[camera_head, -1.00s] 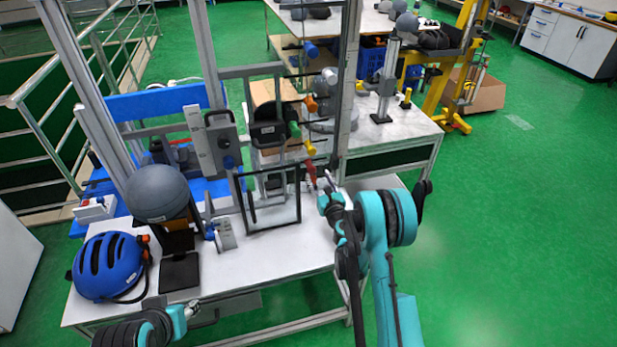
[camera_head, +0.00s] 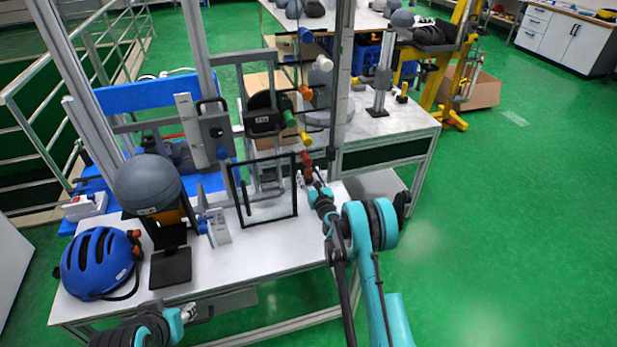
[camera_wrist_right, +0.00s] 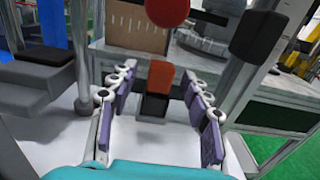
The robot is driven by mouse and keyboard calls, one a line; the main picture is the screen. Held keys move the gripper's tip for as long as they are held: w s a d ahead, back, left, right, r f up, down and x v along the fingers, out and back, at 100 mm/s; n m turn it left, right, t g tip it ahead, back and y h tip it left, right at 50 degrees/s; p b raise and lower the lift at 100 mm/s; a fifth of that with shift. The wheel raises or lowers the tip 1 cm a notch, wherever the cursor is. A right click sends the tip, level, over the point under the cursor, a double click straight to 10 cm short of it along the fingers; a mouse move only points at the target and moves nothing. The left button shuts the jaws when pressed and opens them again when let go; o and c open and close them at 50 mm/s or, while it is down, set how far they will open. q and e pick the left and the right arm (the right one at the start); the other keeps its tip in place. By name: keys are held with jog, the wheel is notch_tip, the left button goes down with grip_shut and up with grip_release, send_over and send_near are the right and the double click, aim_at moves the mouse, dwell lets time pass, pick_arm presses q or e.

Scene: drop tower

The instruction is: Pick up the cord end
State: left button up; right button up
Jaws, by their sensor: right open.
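Several cords with coloured grips hang by the drop tower in the head view. The lowest is a red grip (camera_head: 307,160), probably the cord end, just beyond my right gripper (camera_head: 313,182). In the right wrist view my right gripper (camera_wrist_right: 158,82) is open. An orange-red piece (camera_wrist_right: 160,75) with a dark block under it shows between its fingers, with no visible contact. A red rounded piece (camera_wrist_right: 167,10) is at the top edge. I cannot tell which of these belongs to the cord. My left gripper (camera_head: 188,313) is low at the table's front edge, its jaw opening unclear.
A black frame (camera_head: 264,222) stands on the white table (camera_head: 270,248), left of my right gripper. A grey ball (camera_head: 147,184) and a blue helmet (camera_head: 97,262) are farther left. Metal posts (camera_head: 343,85) rise close by. Green floor is open at the right.

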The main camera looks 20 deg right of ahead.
jog(key=shift+w, duration=0.6)
grip_shut()
jog(key=shift+r, duration=0.1)
